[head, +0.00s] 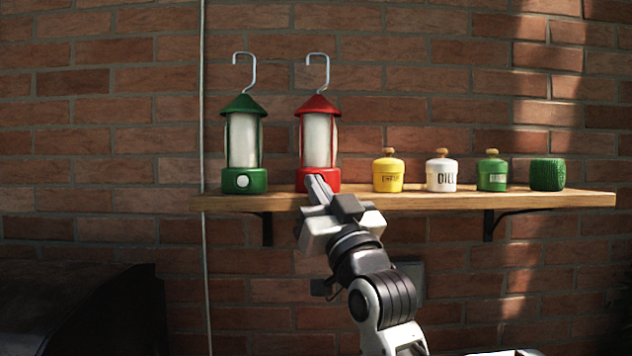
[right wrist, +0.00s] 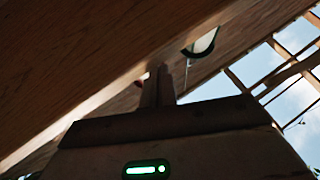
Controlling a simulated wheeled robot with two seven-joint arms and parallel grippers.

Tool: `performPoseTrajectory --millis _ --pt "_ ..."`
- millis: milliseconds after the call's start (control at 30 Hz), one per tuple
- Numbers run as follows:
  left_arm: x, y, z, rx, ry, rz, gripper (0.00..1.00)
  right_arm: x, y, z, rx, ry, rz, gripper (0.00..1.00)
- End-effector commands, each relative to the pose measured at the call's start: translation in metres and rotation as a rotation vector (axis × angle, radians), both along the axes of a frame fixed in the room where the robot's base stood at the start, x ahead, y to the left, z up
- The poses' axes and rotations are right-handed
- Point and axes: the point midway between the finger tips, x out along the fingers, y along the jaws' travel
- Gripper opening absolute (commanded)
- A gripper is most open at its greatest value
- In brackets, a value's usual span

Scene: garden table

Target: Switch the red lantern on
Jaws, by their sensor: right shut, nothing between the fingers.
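The red lantern (head: 318,140) stands upright on the wooden shelf, with a pale tube, a red roof and a wire hook on top. My right gripper (head: 319,184) is shut and empty, its fingertips in front of the lantern's red base. The fingers hide the middle of that base, so no button shows there; I cannot tell if they touch it. The tube looks whitish with no clear glow. In the right wrist view, the shut fingers (right wrist: 158,88) point up past the shelf edge, with a small red patch beside their tips. My left gripper is not in view.
A green lantern (head: 241,140) with a round white button stands left of the red one. Right of it on the shelf (head: 590,198) are yellow (head: 388,175), white (head: 441,175) and green (head: 492,175) pots and a green textured cup (head: 547,175). A brick wall stands close behind.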

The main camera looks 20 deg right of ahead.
Motion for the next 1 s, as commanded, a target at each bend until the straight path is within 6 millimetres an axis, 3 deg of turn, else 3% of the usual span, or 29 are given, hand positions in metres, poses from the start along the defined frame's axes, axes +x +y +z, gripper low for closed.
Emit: performPoseTrajectory --millis 1000 --pt "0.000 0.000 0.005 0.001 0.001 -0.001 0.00 0.014 -0.005 -0.003 -0.001 0.009 -0.001 0.00"
